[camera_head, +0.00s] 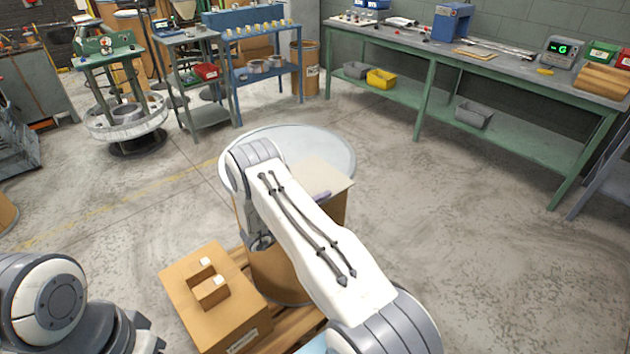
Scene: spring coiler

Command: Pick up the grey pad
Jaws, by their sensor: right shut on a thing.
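My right arm reaches in from the bottom right and folds down in front of a brown drum. My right gripper (262,241) shows only in part beside the drum, with its fingertips mostly hidden by my arm. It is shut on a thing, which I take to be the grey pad. A small greyish-purple piece (322,196) shows past my forearm's right edge, over the pale board; it may be part of the pad. My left gripper (142,333) is low at the left, partly visible, apart from the boxes; its opening is unclear.
A cardboard box (225,300) with small pieces on top stands beside the drum (275,275) on a wooden pallet (290,328). A green workbench (480,62) stands at the back right. Open floor lies to the right.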

